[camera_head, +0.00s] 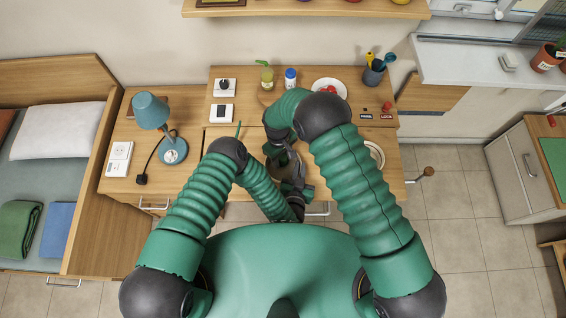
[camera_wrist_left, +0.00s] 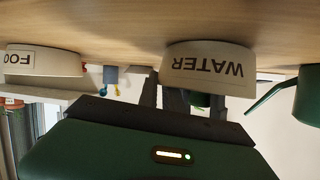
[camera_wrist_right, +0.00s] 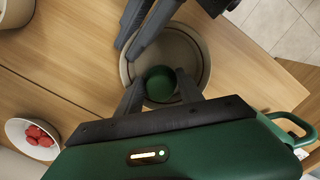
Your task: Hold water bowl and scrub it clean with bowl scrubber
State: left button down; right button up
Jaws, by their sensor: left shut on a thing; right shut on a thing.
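The water bowl (camera_wrist_left: 212,70), pale with WATER in dark letters, appears upside down in the left wrist view. My left gripper (camera_wrist_left: 160,96) is shut at its side. In the right wrist view the bowl (camera_wrist_right: 201,62) is seen from above, with my left gripper's fingers at its upper left rim. My right gripper (camera_wrist_right: 160,92) is shut on the round green bowl scrubber (camera_wrist_right: 160,80), which shows within the bowl's opening. Whether the scrubber touches the bowl's inside is unclear. In the head view my arms mostly hide bowl and scrubber.
The food bowl (camera_wrist_left: 42,62) stands beside the water bowl. A blue lamp (camera_head: 151,110) stands at left.

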pick_arm(q)
jog(key=shift+s+a+f, duration=0.2)
jog(key=shift+s+f, duration=0.05)
jog(key=shift+f, duration=0.25)
pick_arm(e)
jog(key=shift+r, duration=3.1)
pick_arm(q)
jog(key=c, duration=1.9)
grip_release()
jog(key=o, duration=0.5)
jog(key=shift+w, duration=0.25)
jog(key=shift+c, duration=0.2)
pick_arm(e)
jog(key=shift+w+f, duration=0.15)
pick_arm(q)
jog(key=shift+o, duration=0.2)
jog(key=shift+w+d+r, duration=0.1)
